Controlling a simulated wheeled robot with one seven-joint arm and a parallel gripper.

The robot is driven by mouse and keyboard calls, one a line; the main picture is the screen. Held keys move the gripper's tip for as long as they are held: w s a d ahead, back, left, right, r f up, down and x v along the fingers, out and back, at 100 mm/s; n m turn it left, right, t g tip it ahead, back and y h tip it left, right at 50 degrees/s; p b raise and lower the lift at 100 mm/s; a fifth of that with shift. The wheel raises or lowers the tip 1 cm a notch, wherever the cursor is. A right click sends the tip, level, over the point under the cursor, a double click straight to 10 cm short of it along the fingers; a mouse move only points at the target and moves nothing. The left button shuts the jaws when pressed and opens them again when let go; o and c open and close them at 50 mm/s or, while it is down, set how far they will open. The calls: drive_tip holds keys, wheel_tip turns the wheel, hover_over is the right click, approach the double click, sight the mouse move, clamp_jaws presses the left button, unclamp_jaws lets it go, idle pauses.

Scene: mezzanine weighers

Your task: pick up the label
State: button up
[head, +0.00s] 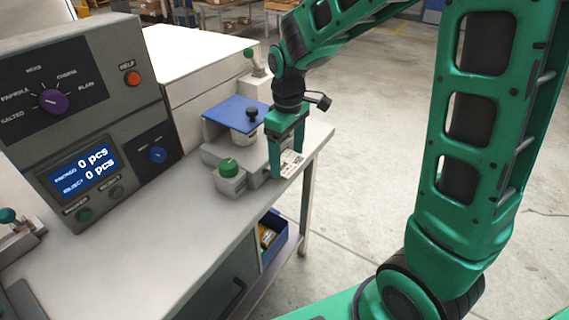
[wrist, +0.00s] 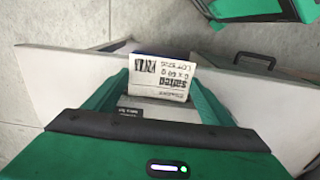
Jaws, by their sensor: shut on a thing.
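The label (wrist: 160,76) is a small white printed piece. In the wrist view it stands up between the tips of my green gripper (wrist: 157,92), its print upside down, with "salted" readable. My gripper is shut on it. In the head view the label (head: 292,160) shows as a white patch at the fingers of my gripper (head: 287,166), by the right end of the bench. I cannot tell whether the label still touches the surface beneath it.
A grey device with a green knob (head: 229,167) and a blue-topped unit (head: 237,112) stand close left of my gripper. A control panel (head: 75,110) with a screen stands at left. The bench top (head: 170,240) is clear in front. A blue bin (head: 273,240) is below.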

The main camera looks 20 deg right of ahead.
sight(287, 163)
wheel_tip(287, 163, up, 4)
drive_tip(key=shift+r, duration=0.25)
drive_tip(key=shift+c, duration=0.9)
drive_tip(key=s+a+r, duration=0.2)
drive_tip(key=a, duration=0.1)
drive_tip(key=s+a+r, duration=0.2)
drive_tip(key=a, duration=0.1)
drive_tip(key=s+a+r, duration=0.3)
drive_tip(key=shift+a, duration=0.2)
drive_tip(key=shift+c, duration=0.2)
drive_tip(key=shift+d, duration=0.15)
